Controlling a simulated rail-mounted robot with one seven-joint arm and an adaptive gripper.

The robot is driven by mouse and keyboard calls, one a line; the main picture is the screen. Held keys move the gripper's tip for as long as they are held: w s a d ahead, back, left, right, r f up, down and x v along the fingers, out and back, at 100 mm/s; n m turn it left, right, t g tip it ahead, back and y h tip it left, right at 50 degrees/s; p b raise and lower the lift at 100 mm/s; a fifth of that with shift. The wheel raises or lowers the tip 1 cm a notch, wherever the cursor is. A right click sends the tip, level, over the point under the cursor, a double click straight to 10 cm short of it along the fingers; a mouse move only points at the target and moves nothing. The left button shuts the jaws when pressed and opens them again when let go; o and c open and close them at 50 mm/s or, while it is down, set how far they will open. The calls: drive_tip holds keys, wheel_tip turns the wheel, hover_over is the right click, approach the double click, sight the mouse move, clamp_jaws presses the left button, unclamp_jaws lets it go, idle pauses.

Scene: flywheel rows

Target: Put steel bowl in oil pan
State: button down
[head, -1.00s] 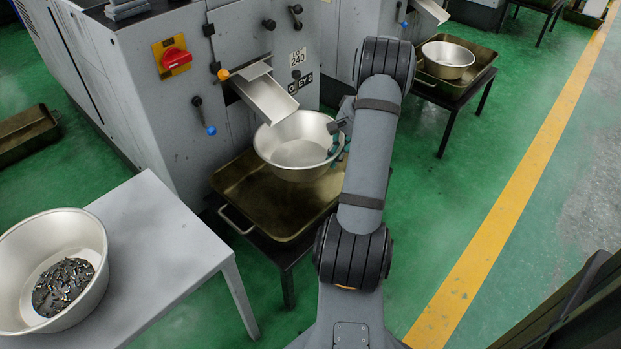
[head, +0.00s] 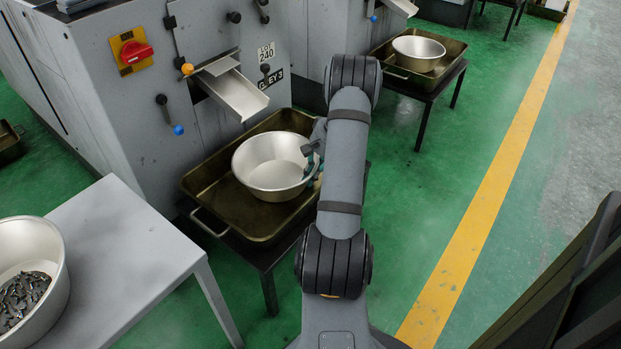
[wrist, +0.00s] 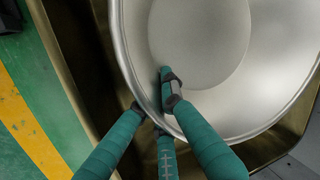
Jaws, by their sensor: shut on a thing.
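A steel bowl (head: 270,163), empty and upright, is over the brass-coloured oil pan (head: 205,207), within its outline. I cannot tell whether its base touches the pan floor. My gripper (head: 312,163) is at the bowl's right rim, partly hidden by my arm. In the wrist view my gripper (wrist: 165,103) is shut on the wall of the bowl (wrist: 200,45), with one green finger inside and others outside. The pan's wall (wrist: 75,60) shows beyond the rim in the wrist view. The pan sits on a dark stand.
A machine chute (head: 232,93) hangs just behind the bowl. A grey table (head: 125,240) at left holds another bowl (head: 50,290) with metal parts. At upper right a second bowl (head: 418,52) sits in another pan (head: 450,60).

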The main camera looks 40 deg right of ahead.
drive_tip(key=c, duration=2.4)
unclamp_jaws()
drive_tip(key=shift+f, duration=0.1)
drive_tip(key=o, duration=0.4)
drive_tip(key=shift+o, duration=0.4)
drive_tip(key=p+v, duration=0.6)
drive_tip(key=v, duration=0.6)
